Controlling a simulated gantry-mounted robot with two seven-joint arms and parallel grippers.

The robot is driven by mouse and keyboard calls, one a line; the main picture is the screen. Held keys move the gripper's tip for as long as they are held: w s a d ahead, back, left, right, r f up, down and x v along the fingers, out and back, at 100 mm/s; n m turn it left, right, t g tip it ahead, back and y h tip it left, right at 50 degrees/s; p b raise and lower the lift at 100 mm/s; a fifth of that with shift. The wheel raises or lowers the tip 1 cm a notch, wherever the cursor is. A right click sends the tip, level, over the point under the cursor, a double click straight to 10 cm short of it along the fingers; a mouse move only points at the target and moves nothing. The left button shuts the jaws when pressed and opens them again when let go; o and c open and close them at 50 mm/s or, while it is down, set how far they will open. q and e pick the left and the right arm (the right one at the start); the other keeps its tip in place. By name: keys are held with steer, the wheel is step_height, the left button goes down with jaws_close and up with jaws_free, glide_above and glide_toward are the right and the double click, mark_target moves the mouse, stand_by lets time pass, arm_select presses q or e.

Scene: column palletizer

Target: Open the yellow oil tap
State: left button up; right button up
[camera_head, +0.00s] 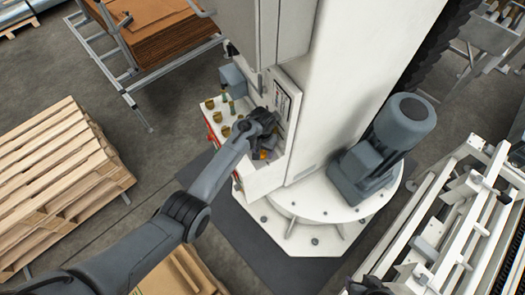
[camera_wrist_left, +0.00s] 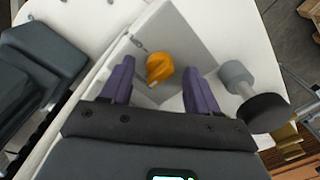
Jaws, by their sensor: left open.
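The yellow oil tap (camera_wrist_left: 159,67) is a small orange-yellow knob on a light grey panel in the left wrist view. It shows between the two purple fingers of my left gripper (camera_wrist_left: 159,72), which is open with a gap on both sides of the tap. I cannot tell how far the fingertips reach past it. In the head view, my left gripper (camera_head: 264,147) is at the white column's side box, and a small bit of yellow-orange (camera_head: 263,155) shows by it. The rest of the tap is hidden there by the gripper.
A grey cylinder with a black end (camera_wrist_left: 254,98) stands close to the right finger. Several brass fittings (camera_head: 217,117) sit on the box left of my gripper. A grey motor (camera_head: 385,150) stands on the column's base at right. Wooden pallets (camera_head: 60,175) are at left.

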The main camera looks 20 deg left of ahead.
arm_select(q)
steer(key=shift+f, duration=0.3)
steer(key=shift+c, duration=0.2)
steer(key=c, duration=1)
